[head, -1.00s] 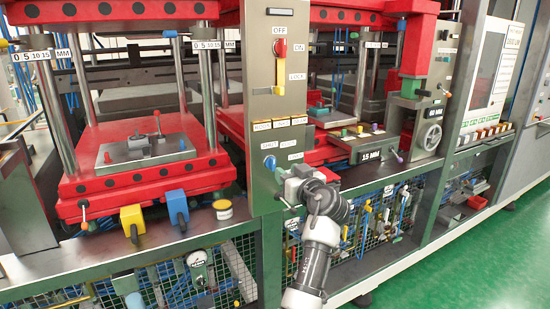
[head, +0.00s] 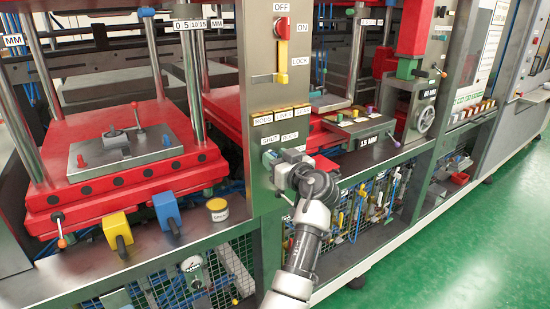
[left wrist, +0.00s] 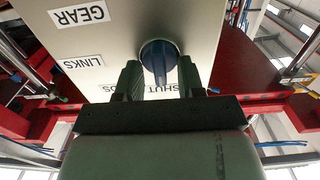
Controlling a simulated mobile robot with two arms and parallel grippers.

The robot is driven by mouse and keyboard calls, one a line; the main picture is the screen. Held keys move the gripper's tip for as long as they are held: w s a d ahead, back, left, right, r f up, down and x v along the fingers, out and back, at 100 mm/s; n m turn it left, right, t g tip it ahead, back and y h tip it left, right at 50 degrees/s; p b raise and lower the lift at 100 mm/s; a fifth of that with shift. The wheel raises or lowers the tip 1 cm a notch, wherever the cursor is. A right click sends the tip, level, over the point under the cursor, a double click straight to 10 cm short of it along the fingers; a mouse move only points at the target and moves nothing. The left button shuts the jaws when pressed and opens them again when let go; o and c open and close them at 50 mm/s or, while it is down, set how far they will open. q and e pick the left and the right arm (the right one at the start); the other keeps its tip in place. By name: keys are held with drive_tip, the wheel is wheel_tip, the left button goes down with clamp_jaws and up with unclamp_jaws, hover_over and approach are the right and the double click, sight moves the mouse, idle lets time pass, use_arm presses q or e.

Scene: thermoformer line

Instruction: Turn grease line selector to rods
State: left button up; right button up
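The grease line selector is a round blue knob on the grey panel post. In the left wrist view the knob (left wrist: 150,50) faces me, with a pale bar on it running toward the bottom of the picture. Labels GEAR (left wrist: 77,14) and LINKS (left wrist: 83,62) sit to its left; SHUT (left wrist: 108,171) and a label ending in "DS" are partly hidden below. My left gripper (left wrist: 160,78) is open, one finger at each side of the knob. In the head view the left gripper (head: 272,160) is at the panel and covers most of the knob. My right gripper is not in view.
Above the knob is a red and yellow lever (head: 282,50) marked OFF, ON, LOCK, with yellow-edged label plates (head: 282,114) below it. Green floor is clear at right.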

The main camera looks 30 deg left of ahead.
use_arm(q)
clamp_jaws()
drive_tip(key=shift+m, duration=0.3)
drive_tip(key=shift+w+m, duration=0.1)
drive_tip(key=shift+m, duration=0.5)
drive_tip(key=m, duration=0.5)
drive_tip(key=shift+w+p, duration=0.15)
drive_tip(key=shift+p, duration=0.15)
drive_tip(key=shift+m, duration=0.9)
drive_tip(key=shift+w, duration=0.1)
